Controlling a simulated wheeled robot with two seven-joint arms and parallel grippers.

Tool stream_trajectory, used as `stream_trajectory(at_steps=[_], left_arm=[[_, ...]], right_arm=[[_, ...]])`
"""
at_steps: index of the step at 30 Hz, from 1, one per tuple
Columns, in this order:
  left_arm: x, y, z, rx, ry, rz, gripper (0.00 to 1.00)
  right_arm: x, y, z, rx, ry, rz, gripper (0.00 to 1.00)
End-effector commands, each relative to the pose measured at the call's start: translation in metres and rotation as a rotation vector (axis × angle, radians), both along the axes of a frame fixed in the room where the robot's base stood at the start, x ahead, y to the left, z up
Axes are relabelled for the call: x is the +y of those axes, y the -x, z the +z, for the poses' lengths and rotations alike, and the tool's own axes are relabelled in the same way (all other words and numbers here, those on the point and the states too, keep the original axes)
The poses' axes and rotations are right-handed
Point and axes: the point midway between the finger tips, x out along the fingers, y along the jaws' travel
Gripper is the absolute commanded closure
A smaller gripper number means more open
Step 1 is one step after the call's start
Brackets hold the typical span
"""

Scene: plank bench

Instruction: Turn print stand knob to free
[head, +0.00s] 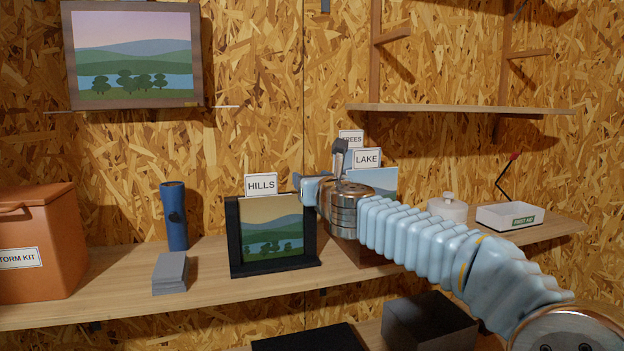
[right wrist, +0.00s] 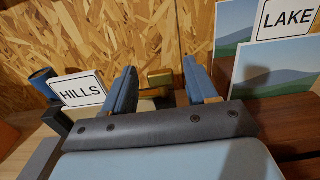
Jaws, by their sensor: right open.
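The print stand (head: 234,235) is a black frame on the plank bench, holding a print of green hills and water. A white HILLS card (head: 261,185) stands at its top; it also shows in the right wrist view (right wrist: 82,92). My right gripper (head: 309,190) reaches in from the right to the stand's upper right edge. In the right wrist view its two blue fingers (right wrist: 159,66) are apart. In the head view the knob is hidden. My left gripper is out of view.
A LAKE print (head: 378,182) and a TREES card (head: 350,138) stand behind my right arm. Left are grey blocks (head: 170,272), a blue cylinder (head: 174,215) and an orange STORM KIT box (head: 40,235). Right are a white jar (head: 447,208) and a FIRST AID tray (head: 505,216).

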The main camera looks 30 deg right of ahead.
Motion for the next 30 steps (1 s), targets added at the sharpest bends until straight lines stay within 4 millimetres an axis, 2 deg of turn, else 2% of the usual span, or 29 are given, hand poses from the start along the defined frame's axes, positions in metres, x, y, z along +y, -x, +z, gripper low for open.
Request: stream_trajectory(at_steps=[9,11,18,21,30], left_arm=[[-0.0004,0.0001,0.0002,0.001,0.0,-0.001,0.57],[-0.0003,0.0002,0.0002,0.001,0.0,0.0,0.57],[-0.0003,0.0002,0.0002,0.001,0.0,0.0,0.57],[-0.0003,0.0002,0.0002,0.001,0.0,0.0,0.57],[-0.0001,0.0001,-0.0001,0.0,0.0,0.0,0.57]], right_arm=[[-0.0009,-0.0034,0.0,0.0,0.001,0.0,0.43],[-0.0008,-0.0033,0.0,0.0,0.001,0.0,0.5],[-0.0007,-0.0032,0.0,0.0,0.001,0.001,0.87],[-0.0007,-0.0031,0.0,0.0,0.001,0.001,0.99],[-0.0021,-0.0036,-0.0003,0.001,0.0,0.046,0.99]])
